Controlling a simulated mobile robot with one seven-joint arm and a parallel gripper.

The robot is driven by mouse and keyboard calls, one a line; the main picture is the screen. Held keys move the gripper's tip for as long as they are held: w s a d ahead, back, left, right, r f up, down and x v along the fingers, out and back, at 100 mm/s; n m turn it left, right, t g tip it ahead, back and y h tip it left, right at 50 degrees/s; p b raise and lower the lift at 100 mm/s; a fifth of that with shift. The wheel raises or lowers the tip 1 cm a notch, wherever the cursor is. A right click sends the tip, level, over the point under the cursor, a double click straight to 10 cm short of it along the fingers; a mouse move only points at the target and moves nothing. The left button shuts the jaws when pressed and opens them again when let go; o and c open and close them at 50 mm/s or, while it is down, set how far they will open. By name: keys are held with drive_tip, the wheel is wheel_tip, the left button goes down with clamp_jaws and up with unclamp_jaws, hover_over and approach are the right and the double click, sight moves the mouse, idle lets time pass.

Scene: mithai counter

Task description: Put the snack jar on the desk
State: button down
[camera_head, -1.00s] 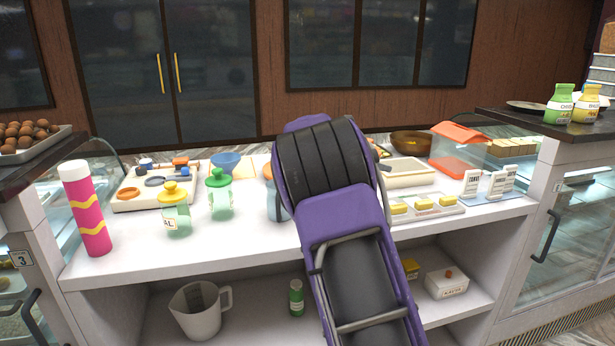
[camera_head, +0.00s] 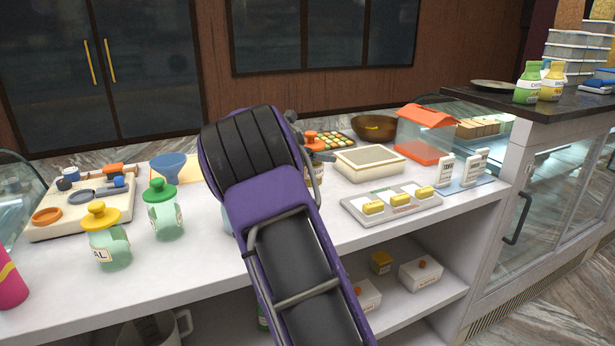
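My purple and black arm rises through the middle of the view and hides most of my gripper (camera_head: 300,128), of which only dark parts show at the arm's right side. I cannot see its fingertips. An orange-lidded jar (camera_head: 318,143) shows partly right beside it; I cannot tell whether it is held or standing. A yellow-lidded jar (camera_head: 110,240) and a green-lidded jar (camera_head: 164,213) stand upright on the white counter (camera_head: 190,262) at left. A pale blue thing is mostly hidden behind my arm. Which jar is the snack jar is unclear.
A tray of yellow pieces (camera_head: 352,207), a cream tub (camera_head: 370,165), a brown bowl (camera_head: 375,127) and an orange-topped clear box (camera_head: 425,140) occupy the right side. A toolboard (camera_head: 85,218) and blue funnel (camera_head: 168,166) are at left. The front counter strip is largely clear.

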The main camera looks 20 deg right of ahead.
sight(316, 172)
drive_tip(key=shift+f+b, duration=0.5)
drive_tip(key=shift+f, duration=2.15)
drive_tip(key=shift+f, duration=0.15)
unclamp_jaws()
drive_tip(key=shift+a+r, duration=0.15)
drive_tip(key=shift+r, duration=0.05)
drive_tip(key=v, duration=1.1)
drive_tip(key=shift+s+a+p, duration=0.25)
drive_tip(key=shift+a+p, duration=0.05)
drive_tip(key=shift+p, duration=0.15)
